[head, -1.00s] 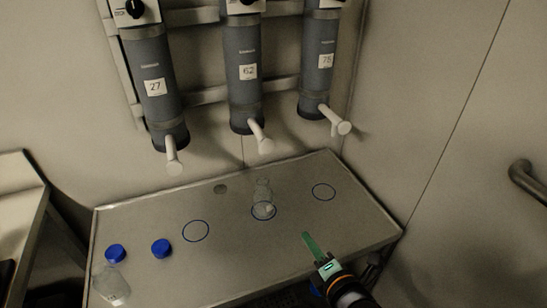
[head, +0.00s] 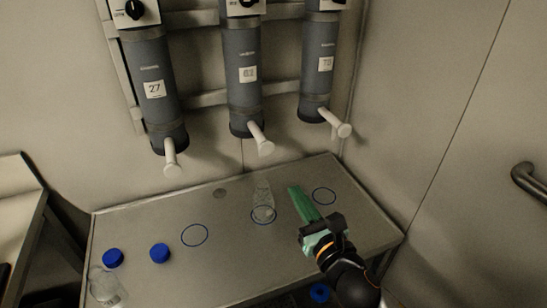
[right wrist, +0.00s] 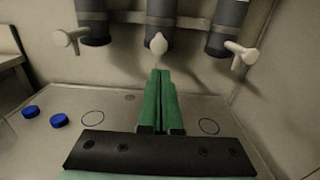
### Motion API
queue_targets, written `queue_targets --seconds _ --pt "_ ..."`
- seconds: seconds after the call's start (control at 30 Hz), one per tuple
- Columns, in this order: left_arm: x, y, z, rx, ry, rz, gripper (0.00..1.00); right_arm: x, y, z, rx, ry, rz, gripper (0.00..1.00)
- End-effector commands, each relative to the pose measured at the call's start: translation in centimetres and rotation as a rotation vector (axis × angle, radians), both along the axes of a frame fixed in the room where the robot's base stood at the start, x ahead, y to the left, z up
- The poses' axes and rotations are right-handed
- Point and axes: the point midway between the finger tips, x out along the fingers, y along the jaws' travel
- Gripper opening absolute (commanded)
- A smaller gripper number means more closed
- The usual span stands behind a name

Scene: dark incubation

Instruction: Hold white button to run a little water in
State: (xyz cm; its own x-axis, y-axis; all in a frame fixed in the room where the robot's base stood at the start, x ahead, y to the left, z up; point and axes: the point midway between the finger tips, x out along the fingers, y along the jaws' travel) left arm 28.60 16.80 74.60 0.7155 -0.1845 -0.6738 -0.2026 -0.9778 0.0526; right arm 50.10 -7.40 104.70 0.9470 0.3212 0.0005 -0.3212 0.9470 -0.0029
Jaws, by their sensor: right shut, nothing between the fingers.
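Three grey cylinders hang on the wall, each with a white knob-ended piece at its bottom. The middle white button (head: 264,147) sits above a clear glass bottle (head: 263,196), which stands upright on the middle blue circle. In the right wrist view, the middle white button (right wrist: 158,44) is straight beyond my fingertips, apart from them. My right gripper (head: 296,190), with green fingers, is shut and empty, just right of the bottle and below the button. In the wrist view its fingers hide the bottle. My left gripper is not in view.
The left white button (head: 173,170) and right white button (head: 343,129) flank the middle one. Two blue caps (head: 160,253) and another clear bottle (head: 107,287) are at the table's left front. The left circle (head: 194,235) and right circle (head: 324,196) are empty.

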Motion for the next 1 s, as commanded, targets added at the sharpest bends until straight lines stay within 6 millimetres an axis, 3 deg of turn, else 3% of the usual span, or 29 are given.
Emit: queue_targets --seconds 0.17,0.7,1.0 --pt "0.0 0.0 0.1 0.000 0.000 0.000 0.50 1.1 0.3 0.1 0.002 0.000 -0.001 0.00" --pt "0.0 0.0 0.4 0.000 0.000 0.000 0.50 9.9 3.4 0.1 0.005 0.002 0.000 0.00" --pt "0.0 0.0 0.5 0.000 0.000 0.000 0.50 12.8 4.3 0.0 0.003 0.001 -0.001 0.00"
